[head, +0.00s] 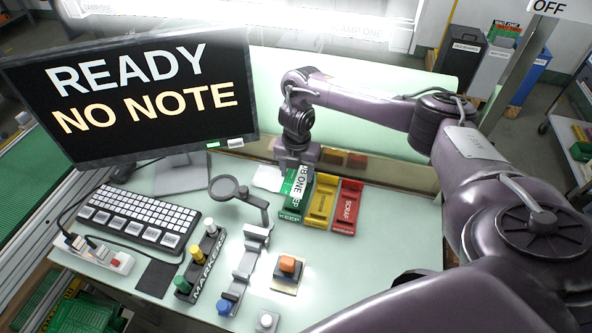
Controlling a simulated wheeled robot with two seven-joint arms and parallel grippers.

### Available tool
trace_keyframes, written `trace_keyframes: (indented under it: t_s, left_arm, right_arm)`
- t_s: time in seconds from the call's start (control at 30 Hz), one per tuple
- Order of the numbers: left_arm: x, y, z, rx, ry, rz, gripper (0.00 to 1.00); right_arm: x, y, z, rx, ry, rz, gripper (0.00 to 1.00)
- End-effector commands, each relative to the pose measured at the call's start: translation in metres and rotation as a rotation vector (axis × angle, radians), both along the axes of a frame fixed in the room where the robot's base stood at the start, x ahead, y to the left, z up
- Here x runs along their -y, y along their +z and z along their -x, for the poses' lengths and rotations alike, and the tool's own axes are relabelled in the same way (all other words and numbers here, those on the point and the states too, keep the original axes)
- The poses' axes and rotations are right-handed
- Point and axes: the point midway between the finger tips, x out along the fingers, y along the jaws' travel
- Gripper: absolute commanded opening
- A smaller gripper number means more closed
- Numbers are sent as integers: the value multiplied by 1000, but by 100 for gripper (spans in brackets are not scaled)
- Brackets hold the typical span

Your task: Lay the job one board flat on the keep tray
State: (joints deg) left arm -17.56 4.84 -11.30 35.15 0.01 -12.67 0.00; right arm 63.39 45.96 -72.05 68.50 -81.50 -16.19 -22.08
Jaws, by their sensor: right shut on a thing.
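My right gripper (294,171) is shut on the job one board (301,184), a green board with a white label that reads "B ONE" where it shows. The board is held over the back part of the green keep tray (289,216). The board looks tilted, and the gripper hides its upper end. I cannot tell whether its lower edge touches the tray. My left gripper is not in view.
A yellow tray (319,208) and a red scrap tray (346,212) stand right of the keep tray. A monitor (140,95) reads "READY NO NOTE". The bench's right side is clear.

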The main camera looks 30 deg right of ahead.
Motion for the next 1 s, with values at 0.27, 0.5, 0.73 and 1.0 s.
trace_keyframes:
  t_s: [0.27, 0.5, 0.73, 1.0]
  left_arm:
    - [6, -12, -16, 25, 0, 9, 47]
    - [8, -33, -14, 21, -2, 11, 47]
    - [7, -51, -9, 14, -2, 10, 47]
    - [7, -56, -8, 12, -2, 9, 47]
  right_arm:
    - [0, -20, 0, -1, 0, 0, 32]
    - [0, -48, 0, -1, -2, -1, 32]
    - [-1, -74, 0, -1, 0, -2, 32]
    - [0, -83, 0, 1, -1, -1, 32]
